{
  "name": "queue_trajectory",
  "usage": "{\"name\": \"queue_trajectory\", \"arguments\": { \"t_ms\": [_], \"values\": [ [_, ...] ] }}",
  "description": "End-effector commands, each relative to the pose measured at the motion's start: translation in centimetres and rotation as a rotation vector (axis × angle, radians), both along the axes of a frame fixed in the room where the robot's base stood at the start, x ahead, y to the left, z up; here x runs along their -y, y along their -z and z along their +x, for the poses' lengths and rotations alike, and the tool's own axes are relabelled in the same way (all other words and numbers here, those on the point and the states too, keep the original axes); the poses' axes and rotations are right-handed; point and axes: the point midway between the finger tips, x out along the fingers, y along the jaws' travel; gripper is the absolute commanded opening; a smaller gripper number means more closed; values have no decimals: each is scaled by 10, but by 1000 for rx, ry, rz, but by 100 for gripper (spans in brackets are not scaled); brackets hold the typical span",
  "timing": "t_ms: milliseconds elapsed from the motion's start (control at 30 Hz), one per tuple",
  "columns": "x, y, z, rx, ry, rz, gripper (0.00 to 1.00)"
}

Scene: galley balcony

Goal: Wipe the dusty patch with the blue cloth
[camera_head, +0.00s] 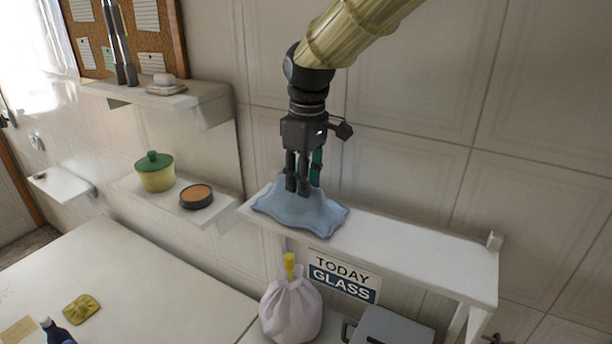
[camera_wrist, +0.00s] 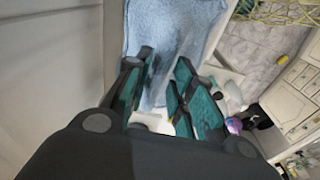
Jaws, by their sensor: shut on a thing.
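The blue cloth (camera_head: 322,217) lies spread over the left end of a white wall shelf (camera_head: 430,252), with wavy edges partly hanging past the shelf's front edge. My gripper (camera_head: 298,188) points down onto it and is shut on the cloth, its fingertips at the cloth's upper middle. In the wrist view the cloth (camera_wrist: 200,22) fills the top middle, and the fingers of my gripper (camera_wrist: 163,62) reach to it. I cannot make out a dusty patch; the cloth may hide it.
A tied white bag (camera_head: 291,310) and a grey box (camera_head: 392,327) stand below. A green-lidded pot (camera_head: 155,171) and a round dish (camera_head: 196,196) sit on a left shelf.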

Motion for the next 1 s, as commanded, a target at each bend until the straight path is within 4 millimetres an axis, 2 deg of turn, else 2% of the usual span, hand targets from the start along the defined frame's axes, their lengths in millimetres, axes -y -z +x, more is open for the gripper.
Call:
{"name": "queue_trajectory", "arguments": {
  "t_ms": [367, 1000],
  "values": [
    [1, 0, 2, 0, 0, 0, 0],
    [18, 2, 22, -1, 0, 0, 0]
  ]
}}
